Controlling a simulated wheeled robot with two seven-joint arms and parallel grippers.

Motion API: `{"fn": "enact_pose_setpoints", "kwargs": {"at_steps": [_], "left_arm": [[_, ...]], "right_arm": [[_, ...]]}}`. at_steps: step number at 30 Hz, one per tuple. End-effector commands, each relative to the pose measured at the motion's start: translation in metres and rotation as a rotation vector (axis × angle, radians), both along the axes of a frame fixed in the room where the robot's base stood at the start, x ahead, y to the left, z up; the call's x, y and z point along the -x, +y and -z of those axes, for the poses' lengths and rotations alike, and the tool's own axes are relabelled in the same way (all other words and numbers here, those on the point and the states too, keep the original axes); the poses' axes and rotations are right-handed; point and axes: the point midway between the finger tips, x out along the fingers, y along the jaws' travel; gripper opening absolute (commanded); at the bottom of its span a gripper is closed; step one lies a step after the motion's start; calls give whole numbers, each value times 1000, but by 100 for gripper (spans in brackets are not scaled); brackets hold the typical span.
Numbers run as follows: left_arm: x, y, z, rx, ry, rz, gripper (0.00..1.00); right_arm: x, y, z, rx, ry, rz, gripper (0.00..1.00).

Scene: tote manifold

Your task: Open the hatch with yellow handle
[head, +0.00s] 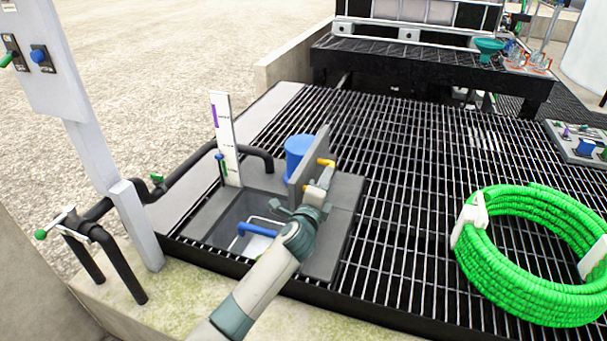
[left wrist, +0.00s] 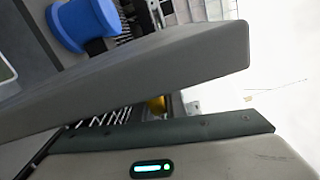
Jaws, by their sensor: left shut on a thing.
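The hatch (head: 306,168) is a grey slab standing up on its edge beside a square opening in the grey floor plate. Its yellow handle (head: 326,162) is on the face turned to the right. My left gripper (head: 318,191) is at that face, shut on the handle, though its fingers partly hide the grip. In the left wrist view the hatch (left wrist: 140,72) slants across the picture close to the camera. A small yellow part of the handle (left wrist: 157,104) shows below it. My right gripper is not in view.
The opening (head: 222,232) holds blue and white pipes. A blue cylinder (head: 298,150) stands behind the hatch, and a white level gauge (head: 226,135) at the left. A green hose coil (head: 530,255) lies on the grating at the right. The middle grating is clear.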

Motion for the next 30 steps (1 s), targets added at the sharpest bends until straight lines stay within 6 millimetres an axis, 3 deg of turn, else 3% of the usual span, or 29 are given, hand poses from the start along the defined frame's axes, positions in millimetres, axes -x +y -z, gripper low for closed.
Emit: {"fn": "enact_pose_setpoints", "kwargs": {"at_steps": [3, 9, 23, 24, 25, 26, 30], "left_arm": [[8, -20, 2, -57, -27, 4, 0], [14, -36, 7, -116, -51, 2, 0], [16, -39, 8, -131, -57, 2, 0], [16, -39, 8, -131, -56, 1, 19], [16, -39, 8, -131, -56, 1, 26], [16, -39, 8, -131, -56, 1, 30], [16, -39, 9, -131, -55, 0, 30]], "right_arm": [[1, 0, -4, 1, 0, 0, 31], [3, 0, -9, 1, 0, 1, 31], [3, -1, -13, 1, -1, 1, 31], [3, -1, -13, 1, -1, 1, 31], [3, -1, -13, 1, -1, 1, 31], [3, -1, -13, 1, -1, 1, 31], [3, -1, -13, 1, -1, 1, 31]]}}
